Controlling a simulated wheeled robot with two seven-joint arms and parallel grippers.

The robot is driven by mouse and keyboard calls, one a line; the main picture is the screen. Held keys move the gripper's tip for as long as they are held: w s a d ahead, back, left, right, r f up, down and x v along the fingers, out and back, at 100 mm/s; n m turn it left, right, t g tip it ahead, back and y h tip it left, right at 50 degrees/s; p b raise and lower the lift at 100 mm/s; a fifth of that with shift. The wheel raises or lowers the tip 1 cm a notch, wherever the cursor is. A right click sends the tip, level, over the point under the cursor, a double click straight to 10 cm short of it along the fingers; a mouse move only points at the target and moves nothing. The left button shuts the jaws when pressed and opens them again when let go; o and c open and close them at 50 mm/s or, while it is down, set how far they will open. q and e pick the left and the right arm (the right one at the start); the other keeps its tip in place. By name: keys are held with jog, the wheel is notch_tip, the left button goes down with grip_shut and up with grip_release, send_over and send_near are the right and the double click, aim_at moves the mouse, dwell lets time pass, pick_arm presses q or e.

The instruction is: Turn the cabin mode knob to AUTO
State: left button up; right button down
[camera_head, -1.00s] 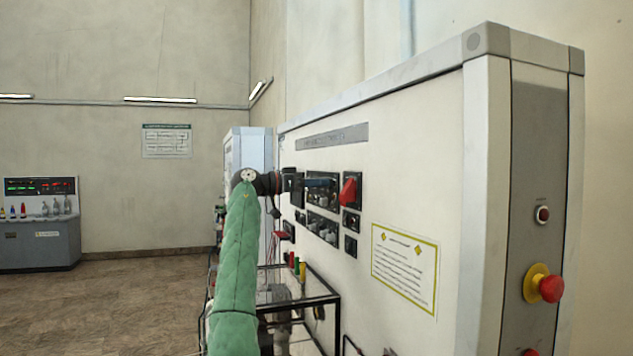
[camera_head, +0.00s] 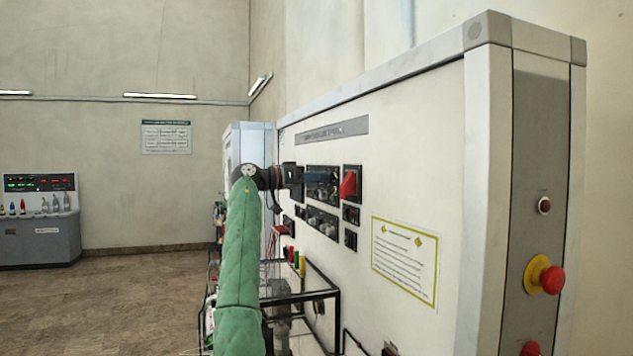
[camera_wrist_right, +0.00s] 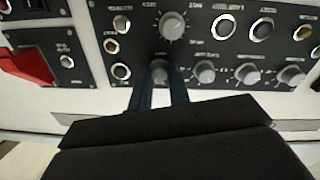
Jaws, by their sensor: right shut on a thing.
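My right gripper (camera_head: 303,182) is up against the front of the tall white cabinet (camera_head: 420,140), at the upper dark control panel (camera_head: 324,186). In the right wrist view, its two dark fingers (camera_wrist_right: 160,88) are shut on a small grey knob (camera_wrist_right: 160,71), the first in a row of similar knobs. The fingers partly hide this knob. A larger grey knob (camera_wrist_right: 172,25) sits beyond it on the same panel. The labels are too blurred to read, so I cannot tell which setting the held knob points to. My left gripper is not in view.
A red handle (camera_head: 348,186) is beside the panel; it also shows in the right wrist view (camera_wrist_right: 28,65). A lower dark panel (camera_head: 323,223) and a black-framed glass table (camera_head: 290,287) are below. A red emergency button (camera_head: 551,280) is on the cabinet's end.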

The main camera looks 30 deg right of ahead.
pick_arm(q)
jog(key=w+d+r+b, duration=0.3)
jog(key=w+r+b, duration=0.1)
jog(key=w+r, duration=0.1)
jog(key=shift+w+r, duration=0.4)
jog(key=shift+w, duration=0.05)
pick_arm(e)
jog(key=n, duration=1.8)
jog(key=shift+f+n+h, duration=0.1)
jog(key=shift+n+h, duration=0.2)
jog(key=shift+n, duration=0.1)
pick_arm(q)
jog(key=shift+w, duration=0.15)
pick_arm(e)
jog(key=c, duration=1.3)
grip_release()
jog(key=shift+w, duration=0.1)
